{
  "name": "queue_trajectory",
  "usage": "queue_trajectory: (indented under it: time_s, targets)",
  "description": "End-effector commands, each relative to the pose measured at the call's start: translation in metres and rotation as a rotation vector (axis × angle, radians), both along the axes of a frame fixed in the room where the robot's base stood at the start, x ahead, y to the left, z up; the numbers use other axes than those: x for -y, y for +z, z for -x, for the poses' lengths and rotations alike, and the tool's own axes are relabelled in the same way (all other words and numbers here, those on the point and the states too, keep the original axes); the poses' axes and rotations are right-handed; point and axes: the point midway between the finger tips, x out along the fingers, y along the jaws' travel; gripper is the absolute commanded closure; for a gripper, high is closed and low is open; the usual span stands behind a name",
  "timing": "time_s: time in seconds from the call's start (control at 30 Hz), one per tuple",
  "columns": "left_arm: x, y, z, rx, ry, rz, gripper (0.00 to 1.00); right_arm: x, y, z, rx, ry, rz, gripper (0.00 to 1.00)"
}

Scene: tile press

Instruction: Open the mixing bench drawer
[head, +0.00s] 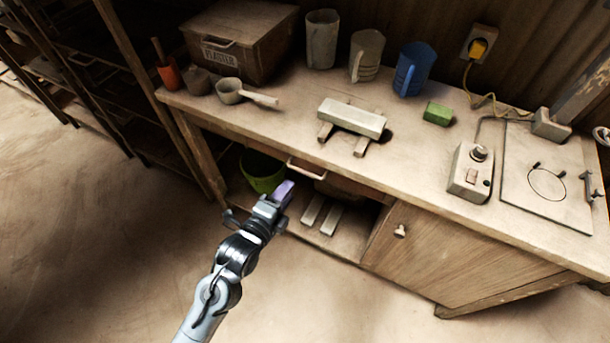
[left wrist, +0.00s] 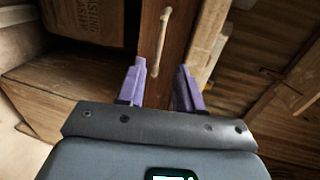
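The mixing bench (head: 240,110) stands along the wall in the head view. Its drawer front lies under the tabletop and looks flush with the bench, with a pale bar handle (head: 306,170). My left gripper (head: 284,190) is just in front of and below the handle. In the left wrist view the gripper's purple fingers (left wrist: 160,72) are spread apart and empty. The handle (left wrist: 160,42) shows ahead, in line with the gap between them, and does not look gripped. My right gripper is not in view.
Below the drawer is an open shelf with a green bucket (head: 262,172) and pale bars (head: 322,215). A cabinet door (head: 440,255) is to the right. On the bench are a plaster box (head: 240,40), jugs, a scoop (head: 230,91) and a switch box (head: 468,175). The floor in front is clear.

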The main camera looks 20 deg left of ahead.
Motion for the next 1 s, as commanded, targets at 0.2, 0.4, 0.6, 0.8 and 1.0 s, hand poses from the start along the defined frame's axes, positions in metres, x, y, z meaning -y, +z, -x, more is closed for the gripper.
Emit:
queue_trajectory:
  time_s: [0.2, 0.4, 0.6, 0.8, 1.0]
  targets:
    - [0.005, -0.010, -0.036, 0.002, -0.001, 0.002, 0.64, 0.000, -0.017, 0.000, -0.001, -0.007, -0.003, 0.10]
    - [0.009, -0.016, -0.063, 0.001, -0.001, 0.002, 0.64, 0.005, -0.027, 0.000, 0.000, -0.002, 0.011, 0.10]
    - [0.010, -0.018, -0.077, 0.000, -0.002, 0.002, 0.64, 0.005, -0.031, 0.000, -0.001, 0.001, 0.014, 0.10]
    - [0.011, -0.018, -0.080, -0.001, -0.002, 0.001, 0.64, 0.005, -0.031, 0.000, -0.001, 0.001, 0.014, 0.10]
    - [0.011, -0.018, -0.080, -0.001, -0.002, 0.001, 0.69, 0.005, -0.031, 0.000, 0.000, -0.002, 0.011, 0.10]
